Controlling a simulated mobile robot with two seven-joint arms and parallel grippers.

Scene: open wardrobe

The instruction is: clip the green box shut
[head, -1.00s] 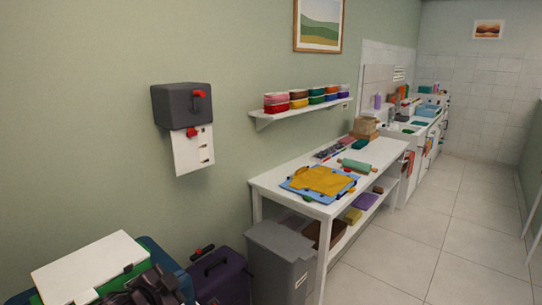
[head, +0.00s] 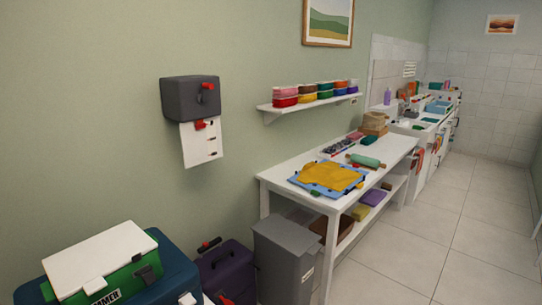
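The green box (head: 120,283) sits at the bottom left on top of a blue case (head: 172,269). Its white lid (head: 100,257) lies over the green body. I cannot tell from this view whether either clip is fastened. A white label with dark letters (head: 104,297) is on the front, cut by the frame edge. Neither of my grippers is in view.
A purple case (head: 228,270) and a grey bin (head: 284,258) stand right of the blue case. A white table (head: 275,185) holds a yellow cloth on a blue board. A dark wall box (head: 190,98) hangs above. The floor at right is clear.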

